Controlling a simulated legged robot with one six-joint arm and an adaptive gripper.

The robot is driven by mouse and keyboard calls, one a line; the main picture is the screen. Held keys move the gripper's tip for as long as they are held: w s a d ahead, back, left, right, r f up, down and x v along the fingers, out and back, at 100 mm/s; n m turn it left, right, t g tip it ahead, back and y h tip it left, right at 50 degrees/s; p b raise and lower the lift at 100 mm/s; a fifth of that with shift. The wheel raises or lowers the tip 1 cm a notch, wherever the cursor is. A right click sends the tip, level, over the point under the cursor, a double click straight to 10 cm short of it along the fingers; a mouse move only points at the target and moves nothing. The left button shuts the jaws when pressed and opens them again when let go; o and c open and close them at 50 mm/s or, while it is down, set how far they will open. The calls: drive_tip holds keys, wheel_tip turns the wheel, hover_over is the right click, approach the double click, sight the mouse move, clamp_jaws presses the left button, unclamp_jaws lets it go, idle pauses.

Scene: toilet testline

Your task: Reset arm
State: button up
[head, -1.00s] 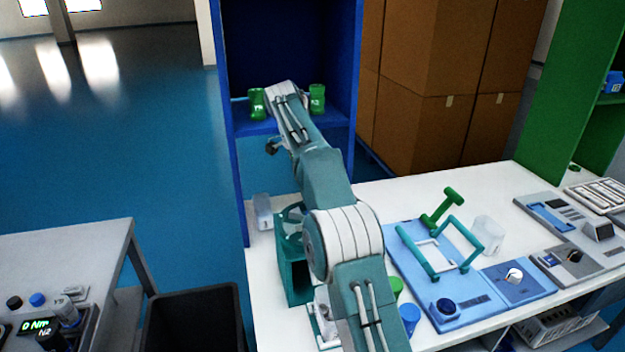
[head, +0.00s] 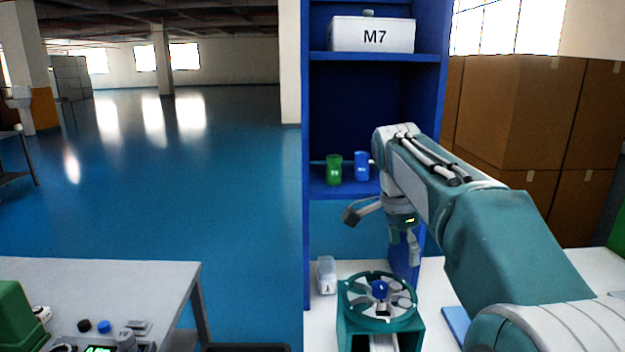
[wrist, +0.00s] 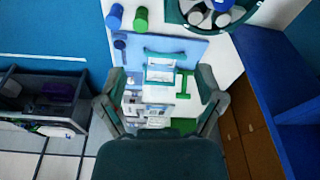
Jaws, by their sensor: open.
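My arm comes in from the right of the head view and bends down at its wrist. My gripper (head: 382,232) hangs in front of the blue shelf unit (head: 306,200), above the table, with its fingers spread wide and nothing between them. In the wrist view, my gripper (wrist: 160,80) also shows open and empty, its two fingers well apart above the table and devices. A green cup (head: 334,170) and a blue cup (head: 361,166) stand upright side by side on the shelf, left of my wrist.
A teal round rack (head: 345,300) stands on the white table below my gripper. A clear container (head: 326,275) is beside it. A white box marked M7 (head: 372,36) sits on the upper shelf. A grey table (head: 165,275) is at left, with open floor behind it.

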drive_tip(key=s+f+n+t, duration=0.1)
drive_tip(key=s+f+n, duration=0.2)
drive_tip(key=s+n, duration=0.2)
drive_tip(key=s+a+f+n+t+y, duration=0.1)
drive_tip(key=s+f+n, duration=0.3)
drive_tip(key=s, duration=0.8)
drive_tip(key=s+f+n+t+y, duration=0.1)
drive_tip(key=s+f+n+t, duration=0.2)
drive_tip(key=s+n, duration=0.3)
drive_tip(key=shift+s+a+f, duration=0.15)
drive_tip(key=shift+s+f, duration=0.25)
drive_tip(key=shift+s, duration=0.8)
